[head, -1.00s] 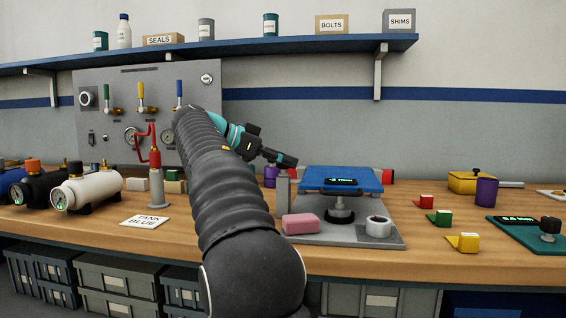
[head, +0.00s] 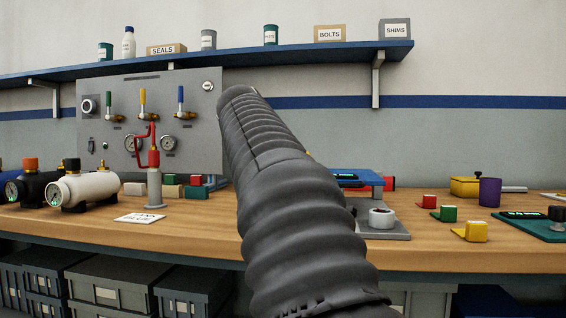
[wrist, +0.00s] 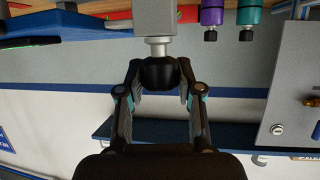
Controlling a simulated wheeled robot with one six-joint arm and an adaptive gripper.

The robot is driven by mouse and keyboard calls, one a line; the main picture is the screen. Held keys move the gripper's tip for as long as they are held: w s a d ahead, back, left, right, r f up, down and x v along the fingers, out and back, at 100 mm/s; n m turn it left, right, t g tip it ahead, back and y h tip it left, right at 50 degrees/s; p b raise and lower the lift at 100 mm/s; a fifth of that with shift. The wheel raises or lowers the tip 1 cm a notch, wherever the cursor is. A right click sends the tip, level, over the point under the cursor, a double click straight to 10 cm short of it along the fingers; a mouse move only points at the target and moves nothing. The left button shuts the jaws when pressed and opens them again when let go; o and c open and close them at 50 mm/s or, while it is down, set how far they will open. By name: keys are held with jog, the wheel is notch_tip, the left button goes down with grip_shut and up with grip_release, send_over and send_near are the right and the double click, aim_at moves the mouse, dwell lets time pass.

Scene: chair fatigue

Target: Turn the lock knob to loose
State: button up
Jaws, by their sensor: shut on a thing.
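A black lock knob (wrist: 158,74) shows in the wrist view, on a short silver shaft below a grey block (wrist: 156,20). My gripper (wrist: 158,66) is shut on the knob, with one finger on each side of it. No marking on the knob shows, so I cannot tell its setting. In the head view my arm hides the gripper, the knob and most of the stand. Only the right part of the blue plate (head: 372,178) and grey base (head: 396,233) shows.
A white roll (head: 381,217) stands on the base. Red, green and yellow blocks (head: 448,213) lie to the right. A grey gauge panel (head: 150,90) stands back left. In the wrist view, a purple can (wrist: 212,17) and a teal can (wrist: 248,17) are right of the knob.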

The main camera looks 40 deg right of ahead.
jog(key=n+t+y+p, duration=0.2)
jog(key=n+t+y, duration=0.2)
jog(key=n, duration=0.1)
jog(key=shift+d+r, duration=0.1)
jog(key=shift+n+t+y+b, duration=0.3)
jog(key=shift+n+t+y, duration=0.9)
jog(key=shift+n+y, duration=1.2)
jog(key=shift+y, duration=0.5)
jog(key=o, duration=1.2)
jog(key=v, duration=1.1)
jog(key=shift+s, duration=0.4)
